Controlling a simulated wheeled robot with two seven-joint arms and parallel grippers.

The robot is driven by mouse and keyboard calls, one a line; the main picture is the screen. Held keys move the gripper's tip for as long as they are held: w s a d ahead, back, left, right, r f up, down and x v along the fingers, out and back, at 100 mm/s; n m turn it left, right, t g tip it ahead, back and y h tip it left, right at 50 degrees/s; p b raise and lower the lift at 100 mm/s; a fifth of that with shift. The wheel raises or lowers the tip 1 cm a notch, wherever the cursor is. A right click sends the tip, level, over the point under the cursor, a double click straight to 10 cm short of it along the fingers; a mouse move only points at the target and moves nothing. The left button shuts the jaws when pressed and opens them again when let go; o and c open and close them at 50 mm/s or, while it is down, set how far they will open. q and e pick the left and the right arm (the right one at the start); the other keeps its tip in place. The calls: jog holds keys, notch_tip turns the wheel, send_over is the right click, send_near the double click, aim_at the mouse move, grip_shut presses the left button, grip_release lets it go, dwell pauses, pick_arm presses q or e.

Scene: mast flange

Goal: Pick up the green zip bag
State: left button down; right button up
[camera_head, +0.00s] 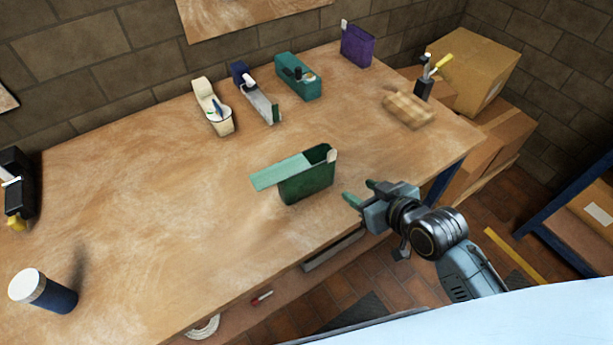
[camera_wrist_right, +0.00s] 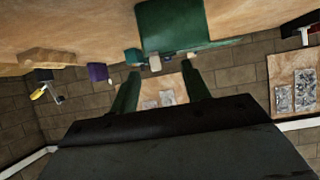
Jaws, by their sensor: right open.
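The green zip bag (camera_head: 307,182) stands upright on the wooden table near its front edge, with a lighter green flap (camera_head: 280,172) sticking out to the left and a pale tab at its top right. My right gripper (camera_head: 358,194) is open and empty, just right of the bag and apart from it, with green fingertips pointing toward it. In the right wrist view the bag (camera_wrist_right: 172,25) appears at the top centre, beyond the gap between my right gripper's fingers (camera_wrist_right: 160,85). My left gripper is in neither view.
The table (camera_head: 150,200) is clear around the bag. Along its back stand a cream container (camera_head: 211,105), a teal box (camera_head: 298,78) and a purple bag (camera_head: 357,44). A tan checkered packet (camera_head: 408,109) lies at the right. Cardboard boxes (camera_head: 475,70) are beyond the right edge.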

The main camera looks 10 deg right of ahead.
aim_at(334, 155)
jog(key=shift+t, duration=0.8)
jog(key=w, duration=0.3)
jog(key=w+f, duration=0.1)
jog(key=w, duration=0.2)
jog(key=w+a, duration=0.1)
jog(key=w, duration=0.2)
jog(key=shift+w+f, duration=0.2)
jog(key=shift+w, duration=0.15)
jog(key=shift+b+x, duration=0.45)
jog(key=shift+x, duration=2.45)
jog(key=shift+a+r, duration=0.1)
jog(key=shift+r, duration=0.05)
grip_shut()
